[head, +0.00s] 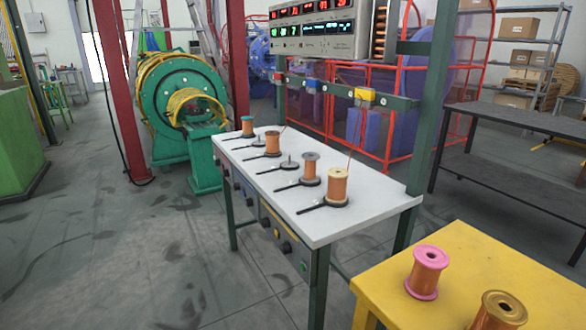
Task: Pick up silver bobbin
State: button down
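The bobbin that looks silver (310,169) has a grey top flange and copper-coloured wire. It stands upright on a black holder on the white table (365,207), second from the near end of a row. A cream-topped bobbin (338,187) stands close to its right and nearer to me. An empty spindle (289,164) is just to its left and farther back. My gripper is not in view.
A brown-topped bobbin (272,144) and a teal-topped bobbin (247,127) stand farther along the row. A pink bobbin (427,273) and a gold bobbin (499,312) are on the yellow table (450,250). Floor at left is clear.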

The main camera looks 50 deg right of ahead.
aim_at(310, 176)
jog(key=z, duration=0.65)
jog(key=i+z, duration=0.25)
jog(key=z, duration=0.15)
jog(key=i+z, duration=0.25)
jog(key=z, duration=0.2)
jog(key=i+j+z, duration=0.2)
jog(key=z, duration=0.2)
jog(key=i+j+z, duration=0.15)
jog(key=i+j, duration=0.3)
jog(key=i+j+z, duration=0.1)
jog(key=i+j, duration=0.35)
jog(key=j, duration=0.15)
